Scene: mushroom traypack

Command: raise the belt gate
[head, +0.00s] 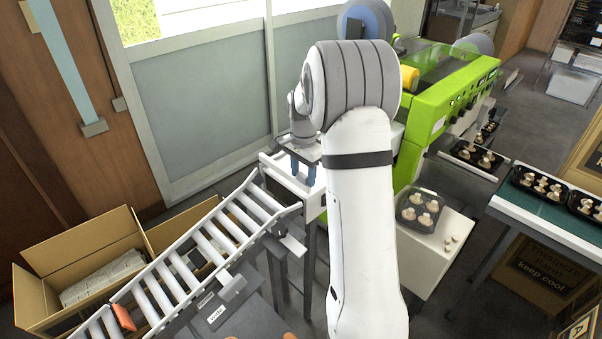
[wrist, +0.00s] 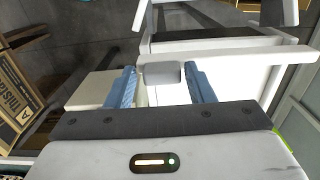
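My gripper (head: 303,170) points down over the white stand at the upper end of the roller conveyor. In the wrist view its two blue fingers (wrist: 161,82) are apart, with a small grey block (wrist: 168,73) between their tips. Gaps show between the block and the fingers, so it does not look gripped. The block sits on a white crossbar (wrist: 245,57), which looks like the belt gate and appears lowered, though its height is hard to judge. In the head view my arm and gripper hide most of the gate.
A roller conveyor (head: 196,257) slopes down left past an open cardboard box (head: 100,243). A green machine (head: 440,112) stands behind my arm. A black tray of mushrooms (head: 420,222) sits on a white surface at right. A green-topped table (head: 540,222) holds more trays.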

